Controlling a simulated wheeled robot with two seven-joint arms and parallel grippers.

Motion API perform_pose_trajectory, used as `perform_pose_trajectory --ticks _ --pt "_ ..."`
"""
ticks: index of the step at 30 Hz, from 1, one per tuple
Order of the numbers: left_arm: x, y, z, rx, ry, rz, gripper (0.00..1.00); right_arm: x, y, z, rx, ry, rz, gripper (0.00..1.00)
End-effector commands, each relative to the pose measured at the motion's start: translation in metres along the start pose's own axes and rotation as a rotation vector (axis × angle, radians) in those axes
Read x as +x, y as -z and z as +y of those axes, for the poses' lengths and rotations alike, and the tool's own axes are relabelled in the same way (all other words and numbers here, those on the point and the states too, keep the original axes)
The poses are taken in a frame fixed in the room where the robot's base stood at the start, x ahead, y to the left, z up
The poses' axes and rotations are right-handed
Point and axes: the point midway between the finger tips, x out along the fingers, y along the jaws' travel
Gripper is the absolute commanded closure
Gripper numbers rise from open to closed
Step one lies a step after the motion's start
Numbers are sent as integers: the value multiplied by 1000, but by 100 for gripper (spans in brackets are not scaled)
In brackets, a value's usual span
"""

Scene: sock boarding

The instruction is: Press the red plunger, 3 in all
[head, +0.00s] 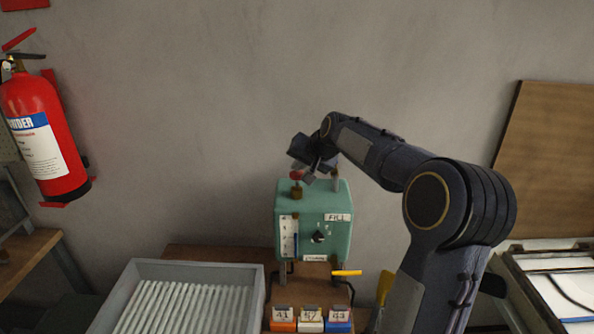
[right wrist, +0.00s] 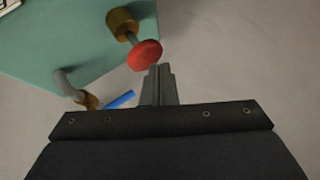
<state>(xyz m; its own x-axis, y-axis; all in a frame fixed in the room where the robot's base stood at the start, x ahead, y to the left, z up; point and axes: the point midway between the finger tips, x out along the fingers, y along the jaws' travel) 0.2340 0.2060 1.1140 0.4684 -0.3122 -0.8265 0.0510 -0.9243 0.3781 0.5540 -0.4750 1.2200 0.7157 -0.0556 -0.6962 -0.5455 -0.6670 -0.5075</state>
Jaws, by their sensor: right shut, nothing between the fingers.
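The red plunger (head: 297,175) stands on a brass collar on top of the green machine (head: 340,232), at its left side. In the right wrist view the plunger's round red head (right wrist: 145,54) sits on a thin stem above the brass collar (right wrist: 122,21). My right gripper (head: 308,178) is shut and empty, close beside the plunger head. In the right wrist view its fingertips (right wrist: 158,72) lie just below the red head. I cannot tell whether they touch it. My left gripper is not in view.
A grey tray of white tubes (head: 188,267) stands at the front left. Small labelled boxes (head: 311,318) stand in front of the machine, below a yellow lever (head: 347,273). A fire extinguisher (head: 44,135) hangs on the left wall. A framed white case (head: 560,270) is at right.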

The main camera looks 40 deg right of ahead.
Motion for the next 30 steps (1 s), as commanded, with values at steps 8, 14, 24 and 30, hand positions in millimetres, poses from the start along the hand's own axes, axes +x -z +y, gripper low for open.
perform_pose_trajectory --ticks 8,14,24,30 --pt "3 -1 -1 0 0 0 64 4 -3 2 0 -1 -3 100" --pt "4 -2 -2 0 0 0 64 5 -4 4 0 -1 -3 100" --pt "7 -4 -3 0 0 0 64 8 -6 6 0 -1 -3 100" --pt "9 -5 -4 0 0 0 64 10 -8 7 0 -1 -3 100"
